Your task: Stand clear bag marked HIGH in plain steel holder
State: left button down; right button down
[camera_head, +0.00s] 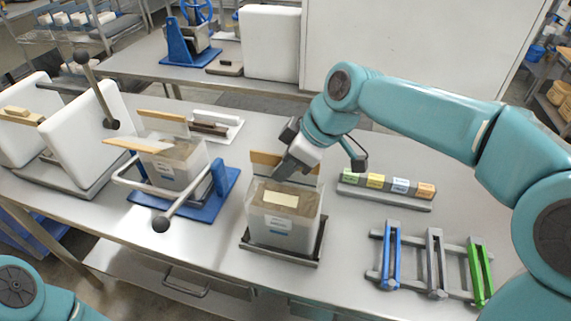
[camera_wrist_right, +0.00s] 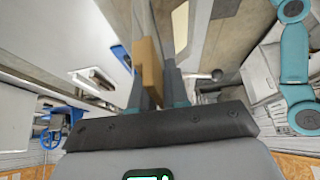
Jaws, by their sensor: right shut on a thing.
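A clear bag (camera_head: 283,226) with grey-brown contents and a pale label stands upright in the plain steel holder (camera_head: 308,258), near the middle of the table. Its lettering is too small to read. A wooden bar (camera_head: 268,158) rises at the bag's back edge. My right gripper (camera_head: 285,168) is shut on this bar; the right wrist view shows the bar (camera_wrist_right: 150,68) between the fingers. I cannot tell whether the bag's base bears fully on the holder. My left gripper is out of view.
A second bag (camera_head: 178,166) stands in a blue holder (camera_head: 225,188) with a lever to the left. White plates (camera_head: 97,138) stand farther left. Coloured blocks (camera_head: 376,181) and a rack of blue, grey and green clamps (camera_head: 434,262) lie to the right.

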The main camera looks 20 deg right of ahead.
jog(key=shift+w, duration=0.15)
jog(key=shift+f, duration=0.1)
jog(key=shift+f+b, duration=0.3)
jog(key=shift+b, duration=0.1)
